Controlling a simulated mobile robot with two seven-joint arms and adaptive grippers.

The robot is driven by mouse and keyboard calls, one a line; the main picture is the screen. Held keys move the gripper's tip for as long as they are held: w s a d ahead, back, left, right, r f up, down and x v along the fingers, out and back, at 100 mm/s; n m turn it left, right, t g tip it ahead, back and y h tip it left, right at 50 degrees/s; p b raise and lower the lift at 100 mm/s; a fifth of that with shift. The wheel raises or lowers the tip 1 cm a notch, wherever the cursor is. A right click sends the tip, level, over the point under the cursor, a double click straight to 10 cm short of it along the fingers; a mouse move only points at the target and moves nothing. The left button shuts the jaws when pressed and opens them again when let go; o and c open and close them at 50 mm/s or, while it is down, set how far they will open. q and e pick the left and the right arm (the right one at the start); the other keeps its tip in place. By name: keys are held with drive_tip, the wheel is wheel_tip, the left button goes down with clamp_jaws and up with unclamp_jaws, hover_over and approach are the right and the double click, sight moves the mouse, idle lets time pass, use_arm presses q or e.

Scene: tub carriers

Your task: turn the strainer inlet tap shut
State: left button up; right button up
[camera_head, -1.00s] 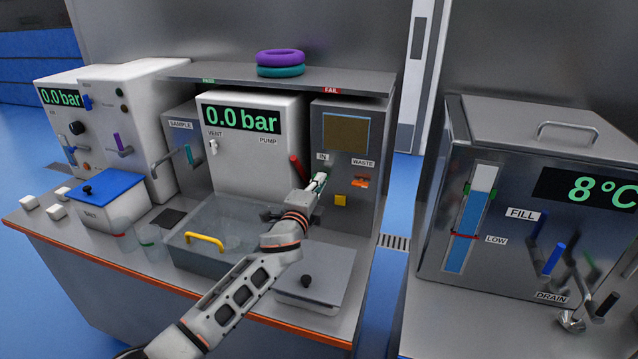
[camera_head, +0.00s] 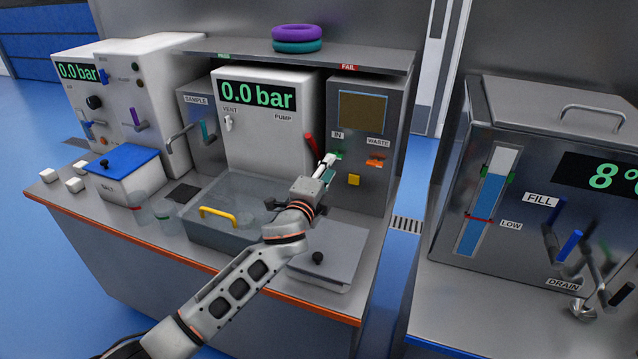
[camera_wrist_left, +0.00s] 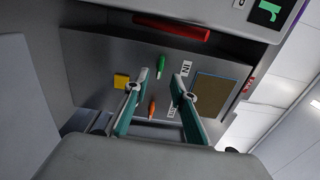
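The strainer inlet tap, a green handle (camera_head: 337,155), is on the grey panel (camera_head: 385,190) below the IN label (camera_head: 337,134). It also shows in the left wrist view (camera_wrist_left: 160,64), just beyond my fingertips. Its handle lies roughly level, across the panel. My left gripper (camera_head: 328,163) is in front of and slightly below-left of the tap. In the left wrist view my left gripper (camera_wrist_left: 161,78) is open, with nothing between its fingers. The tap appears apart from the fingers. My right gripper is not in view.
An orange WASTE tap (camera_head: 375,162) sits right of the green one. A yellow square (camera_head: 353,180) is below. A red handle (camera_head: 311,144) sticks out close to the left.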

use_arm(q)
drive_tip(key=v, duration=0.7)
drive_tip(key=shift+s, duration=0.2)
